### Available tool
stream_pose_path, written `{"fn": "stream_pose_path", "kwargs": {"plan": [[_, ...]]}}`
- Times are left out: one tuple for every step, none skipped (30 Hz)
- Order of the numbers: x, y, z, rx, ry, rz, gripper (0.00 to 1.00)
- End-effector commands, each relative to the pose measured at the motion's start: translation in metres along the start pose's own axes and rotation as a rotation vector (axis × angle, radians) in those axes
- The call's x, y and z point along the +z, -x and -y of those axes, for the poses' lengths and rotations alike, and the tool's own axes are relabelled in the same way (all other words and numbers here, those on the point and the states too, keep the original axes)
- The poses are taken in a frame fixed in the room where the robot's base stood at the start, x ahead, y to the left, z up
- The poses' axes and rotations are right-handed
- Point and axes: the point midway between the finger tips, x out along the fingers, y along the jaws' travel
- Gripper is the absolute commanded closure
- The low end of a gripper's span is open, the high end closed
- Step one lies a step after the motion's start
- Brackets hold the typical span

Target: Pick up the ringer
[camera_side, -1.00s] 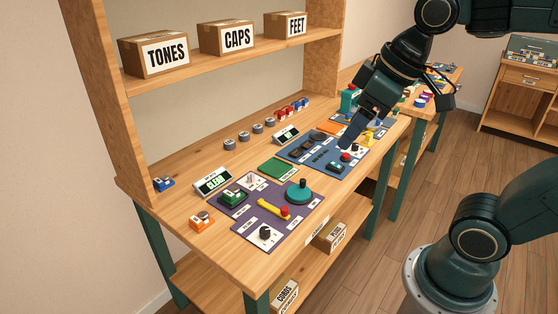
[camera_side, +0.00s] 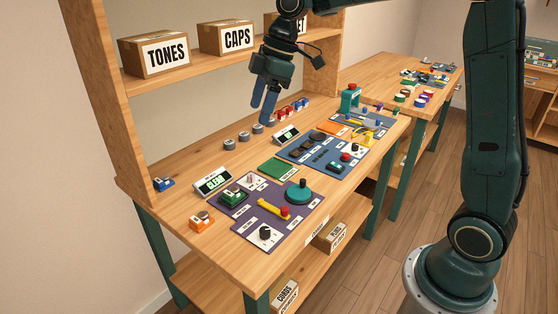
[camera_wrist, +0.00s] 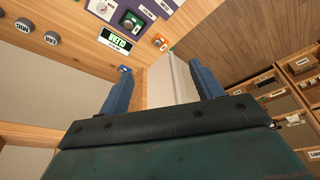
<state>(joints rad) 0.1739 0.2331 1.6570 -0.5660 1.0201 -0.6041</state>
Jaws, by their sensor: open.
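A row of grey round parts (camera_side: 243,136) lies along the back of the bench. In the wrist view two of them show at the upper left, a grey part marked EAR (camera_wrist: 51,37) and a grey part marked MIC (camera_wrist: 23,25). I cannot tell for certain which part is the ringer; no label readable here names it. My gripper (camera_side: 263,114) hangs over the right end of this row, fingers pointing down. In the wrist view its two blue fingers (camera_wrist: 160,66) are wide apart with nothing between them.
Red and blue parts (camera_side: 294,106) stand just right of the gripper. A purple board (camera_side: 263,232) and a blue board (camera_side: 318,160) carry mounted parts. A green CLEAR display (camera_side: 212,181) stands in front of the row. A shelf with labelled boxes (camera_side: 226,38) is above the bench.

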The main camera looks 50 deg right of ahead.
Motion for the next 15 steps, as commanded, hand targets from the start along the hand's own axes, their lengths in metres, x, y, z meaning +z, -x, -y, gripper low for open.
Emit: {"fn": "stream_pose_path", "kwargs": {"plan": [[-0.001,-0.009,-0.011,-0.016,0.029,0.001,0.35],[-0.002,-0.013,-0.016,-0.025,0.050,0.000,0.35],[-0.003,-0.019,-0.023,-0.036,0.076,-0.001,0.35],[-0.003,-0.024,-0.028,-0.044,0.097,-0.002,0.35],[-0.004,-0.029,-0.033,-0.054,0.117,-0.003,0.35],[-0.004,-0.035,-0.040,-0.066,0.145,-0.004,0.35],[-0.004,-0.040,-0.044,-0.074,0.165,-0.006,0.35],[-0.004,-0.045,-0.049,-0.082,0.185,-0.007,0.35],[-0.003,-0.052,-0.056,-0.094,0.213,-0.009,0.35],[-0.003,-0.058,-0.060,-0.102,0.233,-0.012,0.35],[-0.002,-0.063,-0.065,-0.111,0.254,-0.014,0.35],[-0.001,-0.071,-0.071,-0.122,0.280,-0.017,0.35],[0.000,-0.076,-0.075,-0.130,0.301,-0.020,0.35],[0.001,-0.082,-0.080,-0.137,0.322,-0.023,0.35],[0.002,-0.090,-0.085,-0.149,0.350,-0.027,0.35]]}}
